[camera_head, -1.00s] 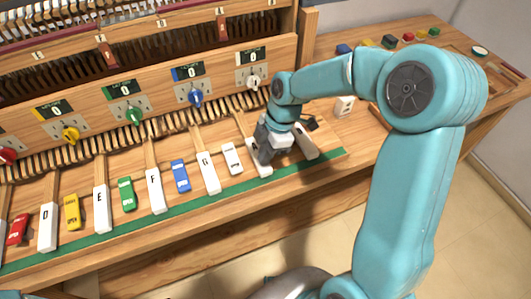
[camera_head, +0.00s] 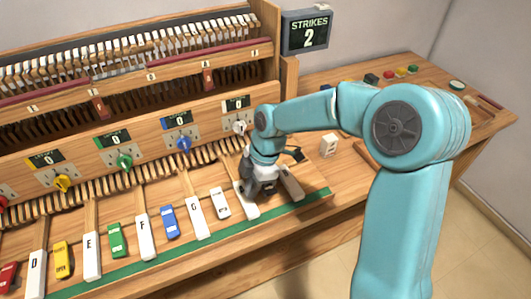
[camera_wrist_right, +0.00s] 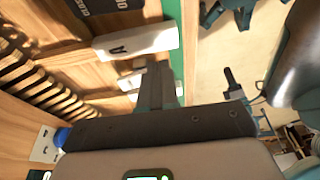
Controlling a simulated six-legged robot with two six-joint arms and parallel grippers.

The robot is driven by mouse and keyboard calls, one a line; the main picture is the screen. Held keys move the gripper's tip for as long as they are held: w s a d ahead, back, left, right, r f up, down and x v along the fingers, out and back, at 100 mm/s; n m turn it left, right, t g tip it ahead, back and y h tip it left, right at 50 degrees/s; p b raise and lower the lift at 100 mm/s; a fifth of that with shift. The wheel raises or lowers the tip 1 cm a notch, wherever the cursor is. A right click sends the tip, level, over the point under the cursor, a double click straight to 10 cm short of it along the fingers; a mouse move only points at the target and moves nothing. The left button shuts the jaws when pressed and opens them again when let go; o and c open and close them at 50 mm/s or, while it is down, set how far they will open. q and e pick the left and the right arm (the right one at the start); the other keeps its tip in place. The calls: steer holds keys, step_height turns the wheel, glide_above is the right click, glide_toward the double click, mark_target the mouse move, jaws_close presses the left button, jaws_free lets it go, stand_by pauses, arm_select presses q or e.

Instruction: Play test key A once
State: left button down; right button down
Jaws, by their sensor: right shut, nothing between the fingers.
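I cannot tell whether the fingertips touch a key. A strikes display (camera_head: 308,37) reads 2.
White keys G (camera_head: 197,218), F (camera_head: 146,238) and E (camera_head: 92,258) run to the left, with coloured blocks between them. A dial panel (camera_head: 112,148) stands behind. A white block (camera_head: 328,145) and coloured buttons (camera_head: 388,75) are on the right bench.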

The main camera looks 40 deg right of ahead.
steer(key=v, duration=1)
steer(key=shift+b, duration=0.35)
steer(key=shift+a, duration=0.1)
